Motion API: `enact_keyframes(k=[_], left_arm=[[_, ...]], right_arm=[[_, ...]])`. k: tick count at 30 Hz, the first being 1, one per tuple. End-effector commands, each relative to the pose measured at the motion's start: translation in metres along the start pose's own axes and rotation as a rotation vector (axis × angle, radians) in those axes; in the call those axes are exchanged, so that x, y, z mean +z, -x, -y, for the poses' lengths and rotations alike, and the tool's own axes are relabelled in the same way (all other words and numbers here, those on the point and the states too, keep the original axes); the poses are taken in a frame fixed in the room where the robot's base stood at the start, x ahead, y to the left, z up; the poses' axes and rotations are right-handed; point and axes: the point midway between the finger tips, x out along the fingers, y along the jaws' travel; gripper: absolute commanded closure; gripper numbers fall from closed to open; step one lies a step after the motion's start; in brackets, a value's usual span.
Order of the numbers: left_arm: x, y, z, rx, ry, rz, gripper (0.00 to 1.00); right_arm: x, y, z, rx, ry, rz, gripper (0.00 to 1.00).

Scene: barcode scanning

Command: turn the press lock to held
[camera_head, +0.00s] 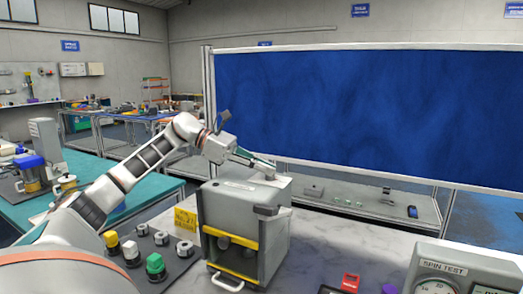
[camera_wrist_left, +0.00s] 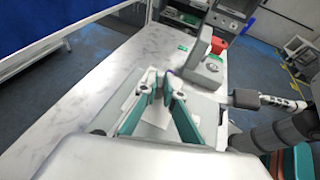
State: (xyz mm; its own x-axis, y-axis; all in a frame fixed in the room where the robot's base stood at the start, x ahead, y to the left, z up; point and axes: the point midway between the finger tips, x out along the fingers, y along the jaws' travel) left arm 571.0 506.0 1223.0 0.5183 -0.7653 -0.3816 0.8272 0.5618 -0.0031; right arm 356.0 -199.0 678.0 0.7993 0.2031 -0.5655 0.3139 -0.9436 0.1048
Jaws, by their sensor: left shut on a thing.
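The press (camera_head: 240,225) is a grey box with yellow bars on its front, standing on the marble-topped table. It also shows below my gripper in the wrist view (camera_wrist_left: 205,110). My left gripper (camera_head: 274,171) reaches over its top from the left. In the wrist view its two teal fingers (camera_wrist_left: 163,90) come together over a pale plate on the press top. They are shut on a small part there, which I take to be the press lock; the fingers mostly hide it, so its turn position cannot be read. My right gripper is not in view.
A black lever grip (camera_head: 266,210) sticks out from the press. Several coloured knobs (camera_head: 155,264) stand left of it, by a yellow sign (camera_head: 185,220). A red block (camera_head: 350,282) and a spin test gauge (camera_head: 452,275) are at right. Bare marble (camera_head: 340,240) lies between.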

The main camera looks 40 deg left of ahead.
Motion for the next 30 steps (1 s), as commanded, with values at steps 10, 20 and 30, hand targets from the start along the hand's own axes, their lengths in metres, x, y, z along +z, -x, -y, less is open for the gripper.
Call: enact_keyframes(k=[10, 20, 30], left_arm=[[0.003, 0.000, -0.004, -0.177, -0.073, 0.002, 1.00], [0.000, -0.001, -0.004, -0.263, -0.111, -0.002, 1.00], [-0.002, -0.002, -0.004, -0.282, -0.118, -0.004, 1.00]], right_arm=[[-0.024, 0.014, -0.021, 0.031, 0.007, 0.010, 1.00], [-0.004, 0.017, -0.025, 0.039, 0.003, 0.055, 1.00], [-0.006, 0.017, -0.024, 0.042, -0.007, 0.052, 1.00]])
